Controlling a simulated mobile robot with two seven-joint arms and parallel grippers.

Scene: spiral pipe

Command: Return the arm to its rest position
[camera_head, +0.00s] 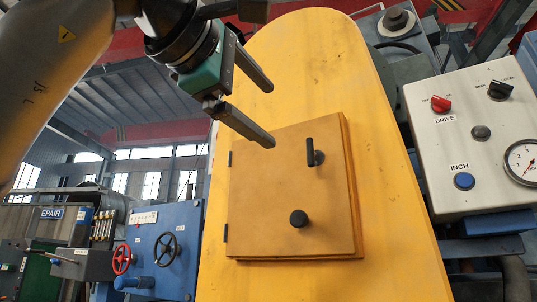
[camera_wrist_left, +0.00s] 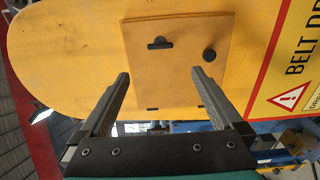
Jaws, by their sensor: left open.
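My left gripper (camera_head: 268,113) comes in from the upper left in the head view. Its two fingers are apart and nothing is between them. It is in front of the yellow machine housing (camera_head: 290,60), near the top of a square yellow door (camera_head: 265,185). The door looks closed. It carries a black handle (camera_head: 312,153) and a round black knob (camera_head: 299,218). In the left wrist view the open fingers (camera_wrist_left: 160,85) frame the door (camera_wrist_left: 175,80), with the handle (camera_wrist_left: 159,43) and knob (camera_wrist_left: 209,55) beyond the fingertips. My right gripper is in neither view.
A grey control box (camera_head: 480,140) with a red switch, blue button and gauge stands at the right. A blue machine (camera_head: 160,260) with red and black handwheels is at the lower left. A belt warning sign (camera_wrist_left: 295,70) shows in the left wrist view.

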